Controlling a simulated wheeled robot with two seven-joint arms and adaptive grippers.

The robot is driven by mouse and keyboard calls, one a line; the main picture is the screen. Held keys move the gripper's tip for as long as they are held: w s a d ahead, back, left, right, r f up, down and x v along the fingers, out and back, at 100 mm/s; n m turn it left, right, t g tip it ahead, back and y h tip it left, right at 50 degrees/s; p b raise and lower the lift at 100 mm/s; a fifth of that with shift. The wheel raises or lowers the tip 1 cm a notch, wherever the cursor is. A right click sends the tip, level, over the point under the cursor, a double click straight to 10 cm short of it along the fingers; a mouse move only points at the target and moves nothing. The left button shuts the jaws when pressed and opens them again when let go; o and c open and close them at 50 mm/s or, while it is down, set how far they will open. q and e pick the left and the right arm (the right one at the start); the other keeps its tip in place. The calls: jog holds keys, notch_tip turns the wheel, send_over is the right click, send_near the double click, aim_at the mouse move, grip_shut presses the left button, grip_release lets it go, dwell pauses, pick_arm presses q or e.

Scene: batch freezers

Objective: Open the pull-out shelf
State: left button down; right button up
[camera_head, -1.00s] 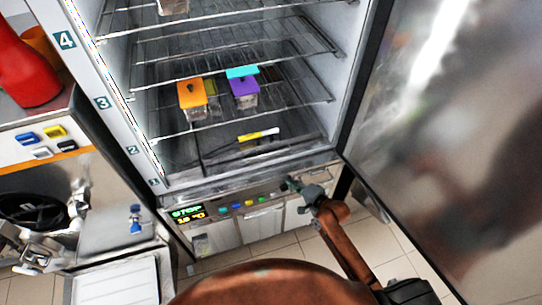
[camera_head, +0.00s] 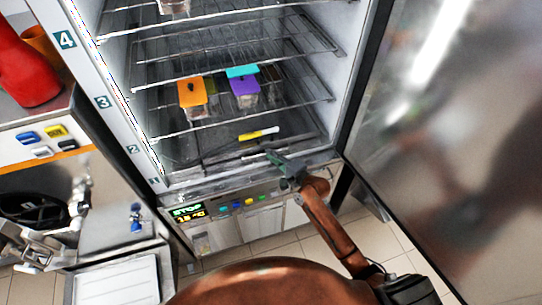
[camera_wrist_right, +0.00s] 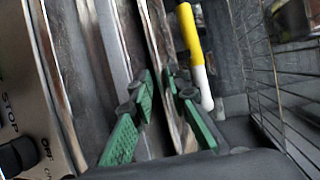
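The open freezer cabinet has several wire shelves. The low pull-out shelf (camera_head: 215,158) is at the bottom, its front bar near the cabinet sill; I cannot tell whether it is pulled forward. My right gripper (camera_head: 277,158) is at that front edge, right of centre. In the right wrist view, the green finger pads of my right gripper (camera_wrist_right: 165,100) are apart, with a thin metal bar (camera_wrist_right: 160,62) running between them. I cannot tell whether the pads touch it.
A yellow-and-white marker (camera_head: 258,134) lies just behind the gripper. Orange-lidded (camera_head: 192,92) and purple-lidded (camera_head: 244,86) containers stand on the shelf above. The freezer door (camera_head: 450,130) stands open at right. A control panel (camera_head: 188,213) is below the sill.

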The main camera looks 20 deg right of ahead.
jog(key=shift+c, duration=0.3)
grip_shut()
